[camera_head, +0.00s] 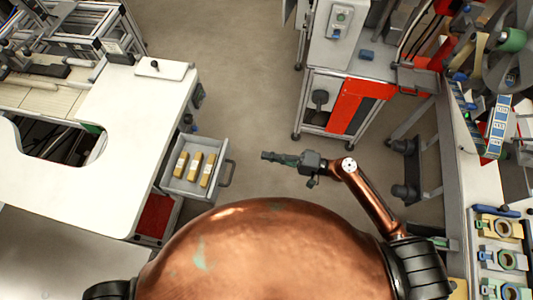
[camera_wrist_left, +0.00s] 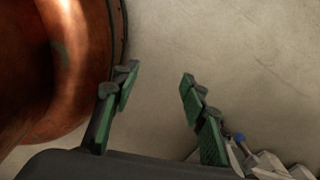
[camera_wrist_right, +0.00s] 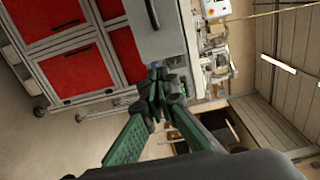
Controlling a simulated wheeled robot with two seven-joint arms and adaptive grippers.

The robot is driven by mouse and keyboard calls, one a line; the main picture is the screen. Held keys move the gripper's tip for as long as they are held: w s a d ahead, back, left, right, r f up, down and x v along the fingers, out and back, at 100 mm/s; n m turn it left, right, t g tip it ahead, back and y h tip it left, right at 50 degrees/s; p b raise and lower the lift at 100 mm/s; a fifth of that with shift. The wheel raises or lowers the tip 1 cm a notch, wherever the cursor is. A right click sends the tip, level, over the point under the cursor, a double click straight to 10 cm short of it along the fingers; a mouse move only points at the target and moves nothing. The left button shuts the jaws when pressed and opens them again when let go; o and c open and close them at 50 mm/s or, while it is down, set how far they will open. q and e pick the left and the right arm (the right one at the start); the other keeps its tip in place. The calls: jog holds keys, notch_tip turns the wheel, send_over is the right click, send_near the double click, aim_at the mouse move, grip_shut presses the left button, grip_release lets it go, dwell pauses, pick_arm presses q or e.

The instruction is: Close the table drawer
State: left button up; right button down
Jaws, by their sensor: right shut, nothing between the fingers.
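The table drawer (camera_head: 191,193) is pulled out from the white table (camera_head: 112,165) at the left of the head view. Several yellowish items lie in it. Its grey handle (camera_head: 228,174) faces right, towards my right gripper. My right gripper (camera_head: 266,156) is shut and empty, apart from the handle, with a gap of floor between them. My left gripper does not show in the head view. In the left wrist view my left gripper (camera_wrist_left: 160,82) is open and empty above bare floor.
A red and grey cart (camera_head: 346,103) stands at the back centre. Open floor (camera_head: 250,110) lies between the drawer and the cart.

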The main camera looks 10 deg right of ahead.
aim_at(230, 148)
jog(key=p+x, duration=0.1)
jog(key=x, duration=0.8)
jog(key=shift+w+a, duration=0.2)
jog(key=shift+a, duration=0.15)
pick_arm(q)
jog(key=shift+w+r, duration=0.5)
jog(key=shift+r, duration=0.3)
pick_arm(e)
jog(key=shift+x, duration=0.75)
